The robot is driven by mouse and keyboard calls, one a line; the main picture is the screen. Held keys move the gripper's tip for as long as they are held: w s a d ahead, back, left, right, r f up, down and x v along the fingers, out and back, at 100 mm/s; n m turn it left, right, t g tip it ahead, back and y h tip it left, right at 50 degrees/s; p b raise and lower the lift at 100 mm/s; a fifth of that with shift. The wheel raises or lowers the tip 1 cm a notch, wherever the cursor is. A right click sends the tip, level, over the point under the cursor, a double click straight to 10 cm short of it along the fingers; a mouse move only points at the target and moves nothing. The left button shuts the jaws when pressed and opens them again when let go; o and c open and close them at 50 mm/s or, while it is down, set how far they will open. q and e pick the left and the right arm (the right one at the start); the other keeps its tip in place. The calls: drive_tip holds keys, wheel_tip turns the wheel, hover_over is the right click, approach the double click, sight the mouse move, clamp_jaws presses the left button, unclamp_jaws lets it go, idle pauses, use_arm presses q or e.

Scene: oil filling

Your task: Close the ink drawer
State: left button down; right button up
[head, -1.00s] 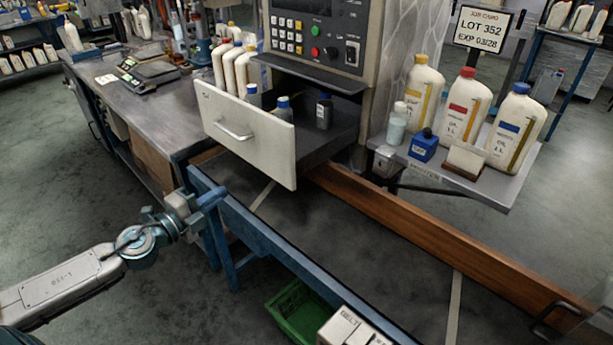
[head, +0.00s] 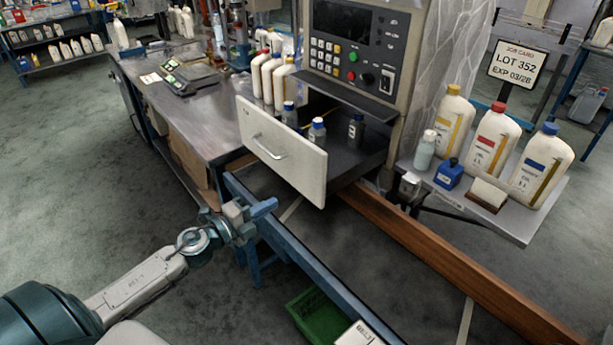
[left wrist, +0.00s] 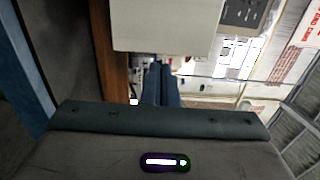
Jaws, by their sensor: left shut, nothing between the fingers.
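The ink drawer (head: 290,165) is pulled open below the control panel in the head view. It has a pale front with a bar handle (head: 268,148), and several small ink bottles (head: 317,131) stand inside it. My left gripper (head: 268,208) is shut and empty, below and to the left of the drawer front, apart from it. In the left wrist view, the shut fingers (left wrist: 161,84) show below a pale panel (left wrist: 165,25) that looks like the drawer front. My right gripper is not in view.
A blue rail (head: 300,255) and a wooden rail (head: 430,245) run below the drawer. A side shelf (head: 527,228) with oil bottles stands at right. A workbench (head: 205,125) with a scale (head: 190,80) lies at left. A green crate (head: 318,318) sits on the floor.

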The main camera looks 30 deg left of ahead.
sight(316, 182)
use_arm(q)
drive_tip(key=p+x, duration=0.1)
drive_tip(key=x, duration=0.2)
drive_tip(key=p+x, duration=0.2)
drive_tip(key=x, duration=0.2)
drive_tip(key=p+x, duration=0.2)
drive_tip(key=x, duration=0.1)
drive_tip(key=shift+w+d, duration=0.15)
drive_tip(key=shift+d, duration=0.3)
drive_tip(key=shift+x, duration=0.8)
